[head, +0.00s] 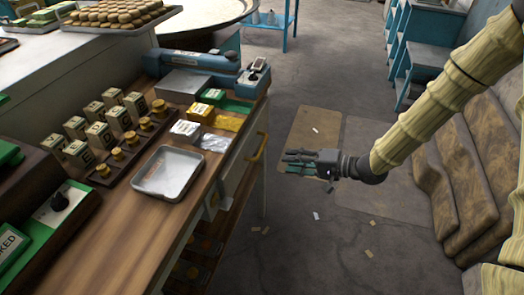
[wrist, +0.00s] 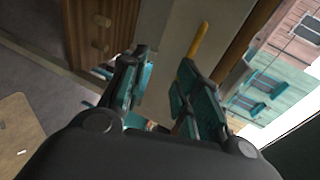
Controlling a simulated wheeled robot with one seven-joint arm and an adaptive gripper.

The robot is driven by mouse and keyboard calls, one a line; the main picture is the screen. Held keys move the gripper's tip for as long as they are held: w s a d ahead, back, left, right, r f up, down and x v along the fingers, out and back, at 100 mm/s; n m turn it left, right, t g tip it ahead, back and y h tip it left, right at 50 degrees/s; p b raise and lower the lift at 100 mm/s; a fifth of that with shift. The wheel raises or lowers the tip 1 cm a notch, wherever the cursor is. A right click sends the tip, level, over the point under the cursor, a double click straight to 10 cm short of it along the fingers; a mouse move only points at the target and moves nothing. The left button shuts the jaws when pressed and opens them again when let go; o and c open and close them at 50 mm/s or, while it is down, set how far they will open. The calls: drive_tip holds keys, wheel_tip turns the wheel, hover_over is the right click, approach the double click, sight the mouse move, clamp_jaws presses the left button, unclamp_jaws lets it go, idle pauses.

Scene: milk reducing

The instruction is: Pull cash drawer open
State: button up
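The cash drawer (head: 238,168) has a pale front under the right edge of the wooden counter and looks shut. Its yellow bar handle (head: 258,148) faces the aisle. My gripper (head: 286,162) is to the right of the handle, apart from it, with its fingers pointing towards the counter. In the wrist view my gripper (wrist: 163,88) is open and empty, with its two teal-padded fingers spread. The yellow handle (wrist: 198,40) shows beyond the right finger, which hides its lower part.
The wooden counter (head: 118,248) holds a metal tray (head: 168,172), a rack of small boxes and knobs, and coloured packets. Brown stepped seating (head: 462,170) stands at the right beyond my arm. The floor (head: 330,255) between is open, with paper scraps on it.

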sight(262, 146)
drive_tip(key=shift+n+g+y, duration=0.3)
drive_tip(key=shift+g+y, duration=0.2)
drive_tip(key=shift+y, duration=0.1)
drive_tip(key=w+a, duration=0.1)
drive_tip(key=a, duration=0.2)
drive_tip(key=w+a+r, duration=0.1)
drive_tip(key=a, duration=0.2)
drive_tip(key=w+a, duration=0.2)
drive_tip(key=a, duration=0.2)
drive_tip(key=shift+r, duration=0.4)
clamp_jaws()
